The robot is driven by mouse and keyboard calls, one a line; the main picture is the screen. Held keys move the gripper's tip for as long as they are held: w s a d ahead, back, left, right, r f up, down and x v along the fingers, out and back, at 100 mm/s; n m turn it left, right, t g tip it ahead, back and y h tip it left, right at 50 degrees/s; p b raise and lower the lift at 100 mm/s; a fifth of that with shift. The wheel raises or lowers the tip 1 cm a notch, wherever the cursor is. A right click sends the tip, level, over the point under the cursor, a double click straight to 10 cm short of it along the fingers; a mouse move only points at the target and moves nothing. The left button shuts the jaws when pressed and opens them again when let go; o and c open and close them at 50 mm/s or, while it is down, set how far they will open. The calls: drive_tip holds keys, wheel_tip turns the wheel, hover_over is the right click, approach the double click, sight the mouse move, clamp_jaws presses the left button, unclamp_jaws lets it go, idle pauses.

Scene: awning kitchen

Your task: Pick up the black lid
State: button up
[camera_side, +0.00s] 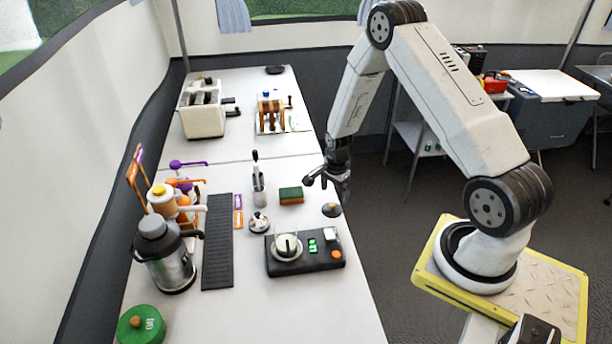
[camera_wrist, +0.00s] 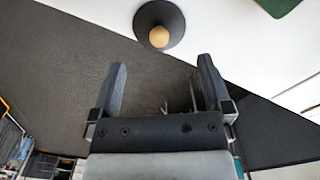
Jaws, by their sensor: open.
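The black lid (camera_side: 332,210) is a small dark round lid with a tan-orange knob. It lies near the right edge of the white table in the side view. In the wrist view the lid (camera_wrist: 175,14) is at the top centre, beyond my fingertips, with its tan knob facing the camera. My gripper (camera_side: 328,186) is above the table's right edge, close to the lid and apart from it. In the wrist view my gripper (camera_wrist: 163,66) has its two fingers spread with nothing between them.
A green and brown sponge (camera_side: 291,195) lies left of the lid. A black device with a dial (camera_side: 318,262) is in front of it. A steel jug (camera_side: 168,262), a black mat (camera_side: 217,245) and a green round container (camera_side: 140,326) stand farther left. Past the table's right edge is floor.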

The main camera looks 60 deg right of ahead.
drive_tip(key=shift+f, duration=2.6)
drive_tip(key=c, duration=0.9)
drive_tip(key=shift+r, duration=0.15)
drive_tip(key=shift+r, duration=0.7)
drive_tip(key=s+a+r, duration=0.1)
drive_tip(key=s+r, duration=0.2)
drive_tip(key=s, duration=0.1)
drive_tip(key=s+a+r, duration=0.2)
drive_tip(key=s+r, duration=0.2)
drive_tip(key=s+a+r, duration=0.2)
drive_tip(key=s+r, duration=0.2)
drive_tip(key=s, duration=0.1)
drive_tip(key=shift+a+r, duration=0.1)
drive_tip(key=shift+r, duration=0.05)
